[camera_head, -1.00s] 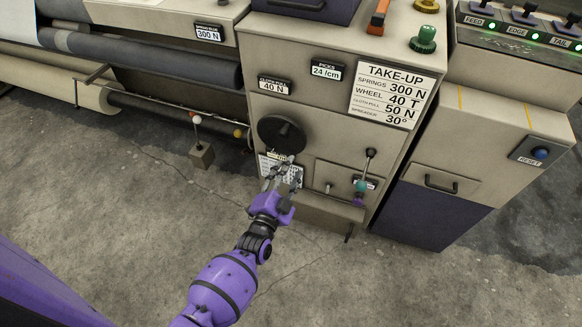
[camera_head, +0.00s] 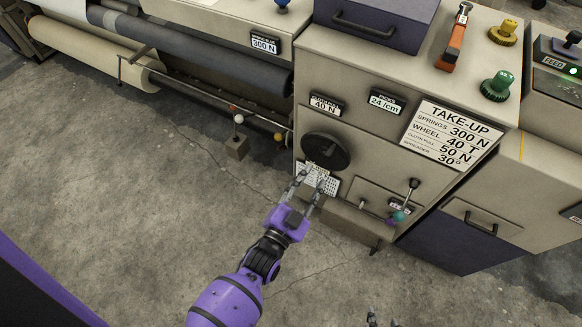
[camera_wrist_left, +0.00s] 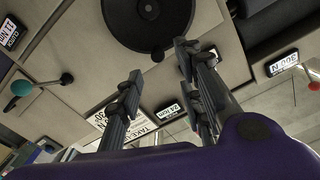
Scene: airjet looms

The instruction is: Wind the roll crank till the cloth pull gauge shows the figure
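The roll crank is a dark round disc (camera_head: 326,151) on the take-up cabinet's front. My left gripper (camera_head: 309,180) is just below and left of the disc, fingers apart and empty. In the wrist view its fingertips (camera_wrist_left: 158,62) lie either side of the knob's line; contact cannot be told. The cloth pull gauge (camera_head: 325,104) reads 40 N. The take-up sign (camera_head: 452,132) lists cloth pull 50 N. My right gripper (camera_head: 382,319) shows only two separated tips at the bottom edge.
A lever with a teal knob (camera_head: 399,216) stands right of the crank. A white printed plate (camera_head: 317,178) sits below the disc, partly behind my fingers. The floor in front is clear.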

